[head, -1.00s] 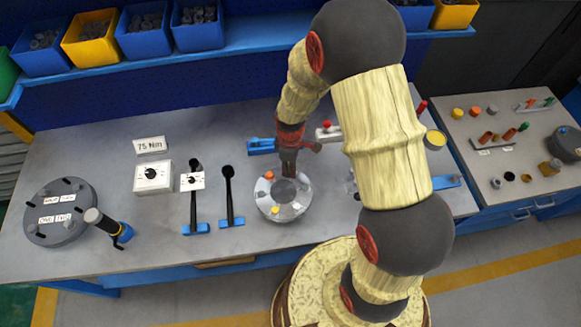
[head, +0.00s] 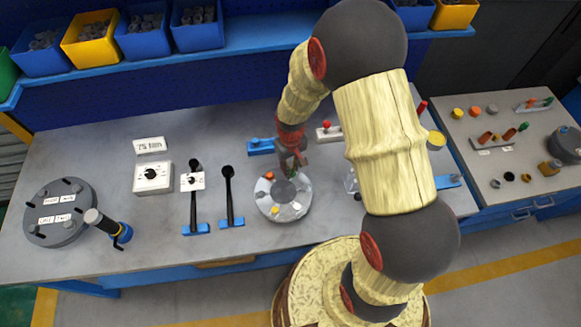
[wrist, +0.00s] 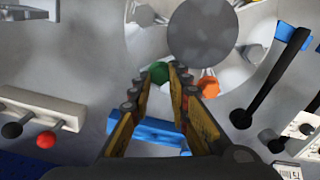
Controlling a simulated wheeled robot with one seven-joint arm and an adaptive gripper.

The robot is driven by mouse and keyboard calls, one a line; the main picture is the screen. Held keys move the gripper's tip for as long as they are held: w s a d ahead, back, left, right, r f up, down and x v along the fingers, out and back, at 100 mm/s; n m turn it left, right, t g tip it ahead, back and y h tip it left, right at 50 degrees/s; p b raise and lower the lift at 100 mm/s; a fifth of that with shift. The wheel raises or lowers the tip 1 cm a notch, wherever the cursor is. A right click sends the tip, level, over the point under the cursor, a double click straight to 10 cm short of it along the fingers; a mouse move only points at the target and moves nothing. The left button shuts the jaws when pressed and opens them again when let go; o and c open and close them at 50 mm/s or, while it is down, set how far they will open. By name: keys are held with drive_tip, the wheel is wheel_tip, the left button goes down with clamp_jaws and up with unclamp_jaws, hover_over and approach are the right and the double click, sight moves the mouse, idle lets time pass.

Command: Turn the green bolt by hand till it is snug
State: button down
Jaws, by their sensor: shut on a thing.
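The round pale flanged shell (head: 262,197) stands on the bench in front of my arm, with a dark round centre. The green bolt (wrist: 159,72) shows in the wrist view at the shell's rim, between my fingertips. My gripper (wrist: 160,76) is shut on it, and the fingers partly cover it. In the head view my gripper (head: 291,172) is at the shell's far edge and the bolt is hard to make out there. How deep the bolt sits cannot be seen.
An orange bolt (wrist: 208,85) is close beside my finger. Two black-handled tools (head: 229,195) stand left of the shell. A blue block (head: 260,146) and a white block with a red knob (head: 328,133) lie behind it. Bare bench lies in front of the shell.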

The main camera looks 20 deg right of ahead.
drive_tip(key=m, duration=0.4)
drive_tip(key=shift+w+r+m, duration=0.15)
drive_tip(key=shift+m, duration=2.75)
drive_tip(key=c, duration=2.1)
unclamp_jaws()
drive_tip(key=o, duration=0.4)
wheel_tip(320, 180, up, 12)
drive_tip(key=shift+f, duration=0.1)
